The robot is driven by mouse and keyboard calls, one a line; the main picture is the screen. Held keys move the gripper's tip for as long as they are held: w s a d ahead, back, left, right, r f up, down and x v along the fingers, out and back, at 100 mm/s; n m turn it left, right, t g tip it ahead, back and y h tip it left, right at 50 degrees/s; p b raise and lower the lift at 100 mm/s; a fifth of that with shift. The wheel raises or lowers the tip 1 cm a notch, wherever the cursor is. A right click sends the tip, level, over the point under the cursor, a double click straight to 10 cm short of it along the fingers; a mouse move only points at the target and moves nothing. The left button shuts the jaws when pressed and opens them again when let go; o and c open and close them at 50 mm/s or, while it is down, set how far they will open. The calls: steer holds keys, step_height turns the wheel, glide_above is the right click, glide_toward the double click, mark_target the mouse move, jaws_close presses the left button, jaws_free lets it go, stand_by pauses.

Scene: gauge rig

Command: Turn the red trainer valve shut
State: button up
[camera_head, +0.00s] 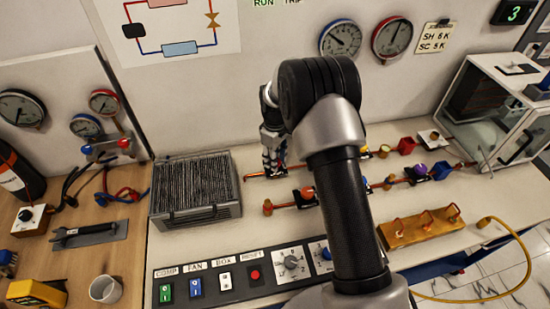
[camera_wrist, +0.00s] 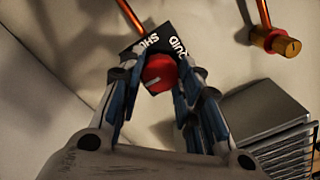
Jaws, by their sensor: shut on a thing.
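In the wrist view the red valve knob (camera_wrist: 160,73), with a pale mark on its face, sits between the two fingers of my gripper (camera_wrist: 162,82). The fingers are shut on it from both sides. A black plate (camera_wrist: 158,38) with white lettering, partly covered, lies behind the knob. A copper pipe runs away past the plate. In the head view my gripper (camera_head: 272,163) points down at the copper pipe right of the finned unit, and it hides the knob there.
The finned unit (camera_head: 196,187) stands close left of my gripper, and it also shows in the wrist view (camera_wrist: 285,135). A brass-ended pipe fitting (camera_head: 270,207) lies just in front. The switch panel (camera_head: 225,281) runs along the front. A clear box (camera_head: 490,110) stands at the right.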

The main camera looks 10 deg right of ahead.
steer(key=m, duration=0.4)
steer(key=shift+m+p, duration=0.3)
steer(key=m, duration=0.4)
steer(key=shift+m, duration=0.3)
steer(key=m, duration=0.4)
steer(key=shift+p, duration=0.35)
steer(key=shift+m, duration=2.2)
steer(key=o, duration=1.1)
